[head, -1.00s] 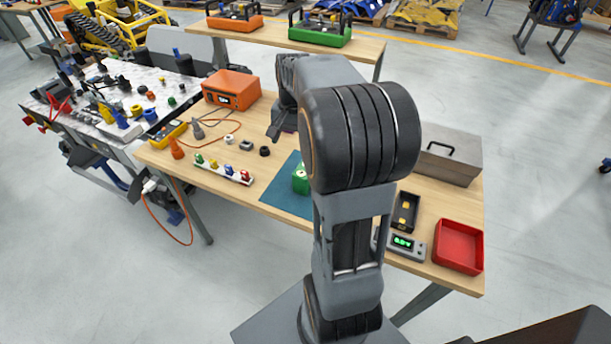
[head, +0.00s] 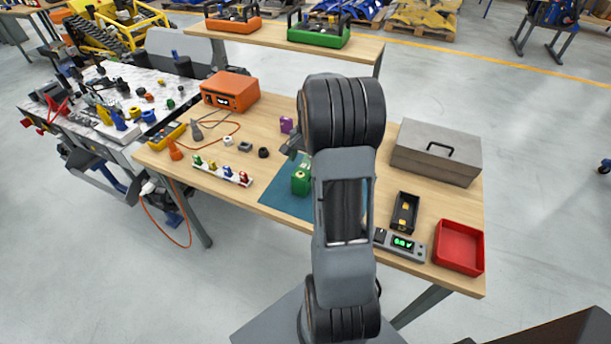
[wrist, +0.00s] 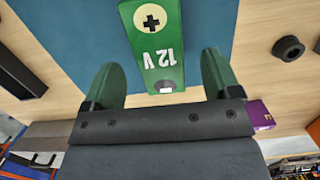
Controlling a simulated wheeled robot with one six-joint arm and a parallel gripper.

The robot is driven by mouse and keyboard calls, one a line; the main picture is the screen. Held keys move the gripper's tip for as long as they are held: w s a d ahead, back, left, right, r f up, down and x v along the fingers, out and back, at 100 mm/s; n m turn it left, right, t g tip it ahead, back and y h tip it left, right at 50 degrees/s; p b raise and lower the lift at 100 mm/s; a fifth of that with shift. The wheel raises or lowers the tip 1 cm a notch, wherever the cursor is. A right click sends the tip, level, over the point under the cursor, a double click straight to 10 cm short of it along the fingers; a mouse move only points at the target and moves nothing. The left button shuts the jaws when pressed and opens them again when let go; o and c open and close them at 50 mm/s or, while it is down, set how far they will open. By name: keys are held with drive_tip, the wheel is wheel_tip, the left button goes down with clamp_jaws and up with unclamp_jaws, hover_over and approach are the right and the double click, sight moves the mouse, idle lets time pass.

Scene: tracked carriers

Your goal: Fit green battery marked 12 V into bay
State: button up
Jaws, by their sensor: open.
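The green battery (head: 301,182) stands on the teal mat (head: 282,198) in the head view. In the wrist view the green battery (wrist: 158,45) shows its "12 V" mark and a round plus sign. My gripper (wrist: 161,78) is open, with its green-padded fingers on either side of the battery's near end in the picture; I see no contact. In the head view my gripper (head: 293,143) is near the battery, partly hidden by my arm. A black open holder with yellow parts inside, seemingly the bay (head: 404,212), lies right of my arm and looks empty of any battery.
A meter with a green display (head: 402,245) and a red tray (head: 459,248) are near the bay. A grey toolbox (head: 437,151) stands behind it. A purple block (head: 286,125) is behind the mat. A white strip with coloured pieces (head: 222,171) lies left.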

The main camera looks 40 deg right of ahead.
sight(306, 171)
drive_tip(key=shift+s+a+f, duration=0.15)
drive_tip(key=shift+a+f, duration=0.05)
drive_tip(key=shift+f, duration=1.05)
drive_tip(key=shift+s+a+f, duration=0.1)
drive_tip(key=shift+a+f, duration=0.1)
drive_tip(key=shift+f, duration=1)
clamp_jaws()
drive_tip(key=shift+r, duration=0.15)
